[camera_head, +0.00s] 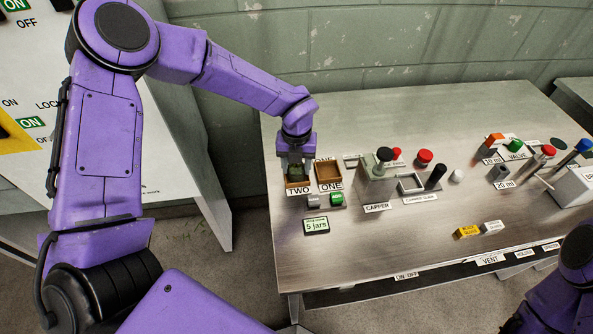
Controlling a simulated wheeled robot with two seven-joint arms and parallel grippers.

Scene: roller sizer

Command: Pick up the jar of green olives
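My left gripper (295,172) points down into the small wooden bin labelled TWO (298,190) at the table's left end. A small dark green thing (295,170), which looks like the jar of green olives, shows between its fingers. The fingers are on both sides of it, but the view is too small to tell whether they press on it. The jar's lower part is hidden in the bin. My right arm shows only at the bottom right corner; its gripper is out of view.
The bin labelled ONE (328,172) stands just right of TWO. In front are a grey and a green cylinder (337,199) and a display reading 5 jars (316,226). The capper (379,180) stands to the right. The table's (385,250) front middle is mostly clear.

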